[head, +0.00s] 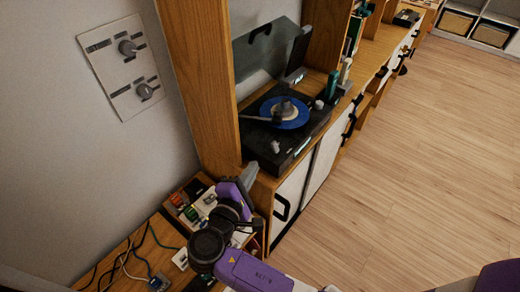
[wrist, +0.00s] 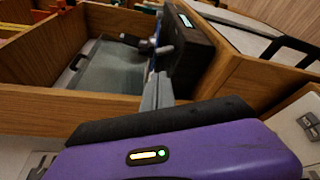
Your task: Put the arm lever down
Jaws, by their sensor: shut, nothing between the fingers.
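The black turntable (head: 292,155) stands on the wooden cabinet with its clear lid (head: 262,55) raised and a blue record (head: 288,122) on its platter. A thin tonearm (head: 258,118) reaches over the record from the left. Small grey knobs or levers stand on its deck, one at the near left (head: 275,147) and one at the right (head: 318,104); I cannot tell which is the arm lever. My gripper (head: 247,172) is shut and empty, in front of the turntable's near left corner and apart from it. In the wrist view, my gripper (wrist: 157,88) points toward the dark turntable edge (wrist: 188,45).
A wooden upright (head: 205,90) stands left of the turntable. A tray of small colored items (head: 190,208) and loose cables (head: 130,265) lie on the near shelf. A panel with two knobs (head: 125,65) is on the wall. The wood floor (head: 430,170) at right is clear.

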